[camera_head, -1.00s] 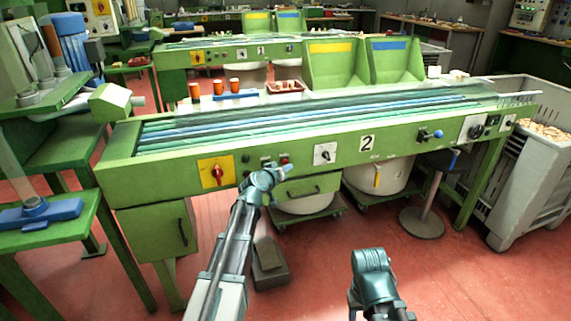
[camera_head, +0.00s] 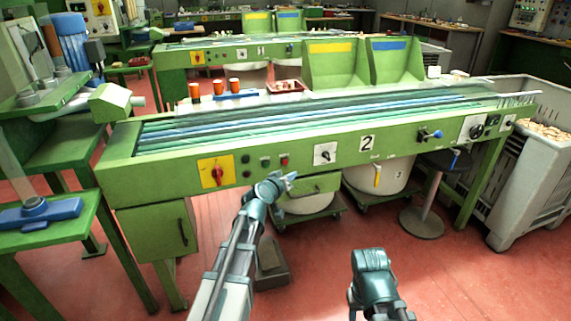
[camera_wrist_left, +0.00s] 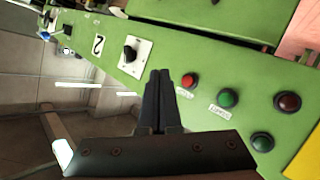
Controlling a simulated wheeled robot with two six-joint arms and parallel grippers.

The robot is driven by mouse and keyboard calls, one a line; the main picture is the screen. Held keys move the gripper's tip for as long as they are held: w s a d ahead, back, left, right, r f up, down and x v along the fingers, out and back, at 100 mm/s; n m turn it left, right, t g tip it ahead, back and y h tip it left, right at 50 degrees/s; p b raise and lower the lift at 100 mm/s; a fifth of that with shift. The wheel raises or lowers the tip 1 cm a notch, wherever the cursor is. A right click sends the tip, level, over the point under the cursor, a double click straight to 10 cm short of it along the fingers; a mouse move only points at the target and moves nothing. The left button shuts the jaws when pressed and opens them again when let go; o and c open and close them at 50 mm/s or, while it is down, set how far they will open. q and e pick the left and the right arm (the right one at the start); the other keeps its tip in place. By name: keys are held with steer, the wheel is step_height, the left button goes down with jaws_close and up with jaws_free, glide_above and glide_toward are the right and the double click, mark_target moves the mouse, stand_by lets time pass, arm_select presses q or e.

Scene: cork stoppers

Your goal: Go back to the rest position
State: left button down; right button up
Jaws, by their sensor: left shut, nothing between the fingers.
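My left gripper (camera_head: 290,178) is in front of the green machine's (camera_head: 135,180) front panel, below the red button (camera_head: 284,161) and left of the number 2 sign (camera_head: 367,143). In the left wrist view its dark fingers (camera_wrist_left: 160,74) are together with nothing between them. The fingertips appear beside the red button (camera_wrist_left: 189,80) and the black rotary switch (camera_wrist_left: 130,53); I cannot tell the gap to the panel. My right arm (camera_head: 372,265) shows at the bottom, but its gripper fingers are not visible.
A green drawer box (camera_head: 160,230) hangs below the machine at left. White tubs (camera_head: 380,177), a stool (camera_head: 422,222) and a grey crate (camera_head: 515,185) stand to the right. Orange cups (camera_head: 234,85) stand behind the machine.

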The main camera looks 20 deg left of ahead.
stand_by(0.4)
arm_select(q)
steer(key=s+d+r+m+g+h+p, duration=0.25)
steer(key=s+d+m+g+p, duration=0.35)
steer(key=s+d+p, duration=0.85)
steer(key=s+d+r+g+y+p, duration=0.1)
steer(key=s+r+g+y+p, duration=0.2)
steer(key=s, duration=0.6)
steer(key=s+r+m+g+y+p, duration=0.1)
steer(key=s+r+g+y+p, duration=0.2)
steer(key=s, duration=0.7)
steer(key=g+p, duration=0.2)
steer(key=p, duration=0.1)
steer(key=shift+s+d+r+g+p, duration=0.15)
steer(key=shift+s+d+g+p, duration=0.15)
steer(key=shift+d+g+p, duration=0.1)
